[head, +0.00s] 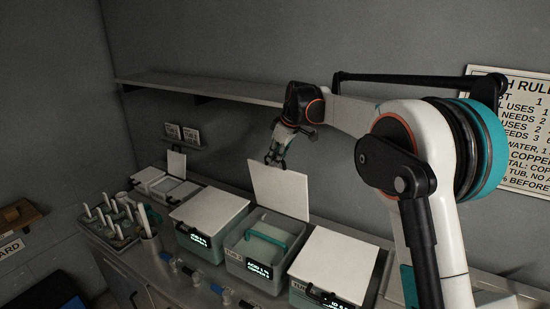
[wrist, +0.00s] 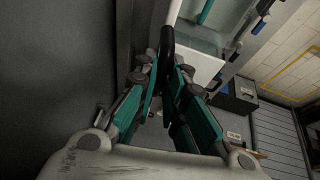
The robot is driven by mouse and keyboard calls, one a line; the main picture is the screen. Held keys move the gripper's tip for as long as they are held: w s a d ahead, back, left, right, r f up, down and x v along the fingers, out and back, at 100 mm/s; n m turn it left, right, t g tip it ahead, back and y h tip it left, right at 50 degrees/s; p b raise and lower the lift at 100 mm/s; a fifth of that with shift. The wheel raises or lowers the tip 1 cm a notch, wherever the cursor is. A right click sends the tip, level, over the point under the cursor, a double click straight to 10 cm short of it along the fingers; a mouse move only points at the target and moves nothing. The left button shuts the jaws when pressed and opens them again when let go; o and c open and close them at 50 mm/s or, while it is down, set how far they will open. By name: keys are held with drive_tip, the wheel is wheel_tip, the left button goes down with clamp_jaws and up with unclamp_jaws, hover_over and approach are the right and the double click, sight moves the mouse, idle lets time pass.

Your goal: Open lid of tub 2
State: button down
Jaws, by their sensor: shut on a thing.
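The middle tub (head: 232,265) has its white lid (head: 281,192) raised upright at the back, so the tub stands open. A teal handle (head: 267,238) shows inside it. Its number is too small to read surely. The open tub (wrist: 198,45) shows beyond the fingers in that view.
A closed tub (head: 210,211) stands to the left and another closed tub (head: 338,262) to the right. A rack of white-handled tools (head: 112,222) is at the far left. A wall shelf (head: 205,88) runs behind my arm.

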drive_tip(key=c, duration=1.7)
unclamp_jaws()
drive_tip(key=shift+o, duration=0.2)
drive_tip(key=v, duration=1.2)
drive_tip(key=shift+c, duration=0.5)
